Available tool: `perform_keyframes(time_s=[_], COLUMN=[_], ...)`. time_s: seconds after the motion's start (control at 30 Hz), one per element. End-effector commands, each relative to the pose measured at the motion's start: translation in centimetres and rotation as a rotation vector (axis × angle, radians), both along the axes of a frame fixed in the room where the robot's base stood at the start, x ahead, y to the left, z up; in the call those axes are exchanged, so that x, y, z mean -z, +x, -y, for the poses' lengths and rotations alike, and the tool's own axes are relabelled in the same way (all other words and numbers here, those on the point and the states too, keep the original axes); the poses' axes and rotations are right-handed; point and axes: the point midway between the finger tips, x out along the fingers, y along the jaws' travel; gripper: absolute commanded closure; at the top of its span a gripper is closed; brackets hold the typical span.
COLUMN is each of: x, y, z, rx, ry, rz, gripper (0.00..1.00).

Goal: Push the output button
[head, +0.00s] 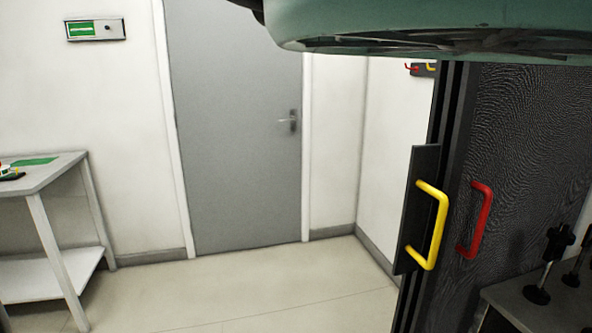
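A pale wall box (96,29) is mounted high on the white wall at the upper left, left of the door. It has a green label on its left half and a small dark round spot (108,28) on its right half. The spot looks like a button, but it is too small to tell whether it is the output button. My gripper is not in view. Nothing touches the box.
A closed grey door (235,130) with a lever handle (289,121) is at centre. A grey table (62,172) stands at left. A dark partition (520,150) with a yellow handle (438,235) and a red handle (482,215) is at right. The floor (250,285) between is clear.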

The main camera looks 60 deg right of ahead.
Motion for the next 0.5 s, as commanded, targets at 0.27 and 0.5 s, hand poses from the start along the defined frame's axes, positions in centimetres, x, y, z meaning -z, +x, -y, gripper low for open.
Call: perform_keyframes(time_s=[0.27, 0.5], x=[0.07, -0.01], y=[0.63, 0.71], z=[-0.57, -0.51], rx=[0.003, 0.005], ry=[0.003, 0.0], rz=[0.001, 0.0], gripper=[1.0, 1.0])
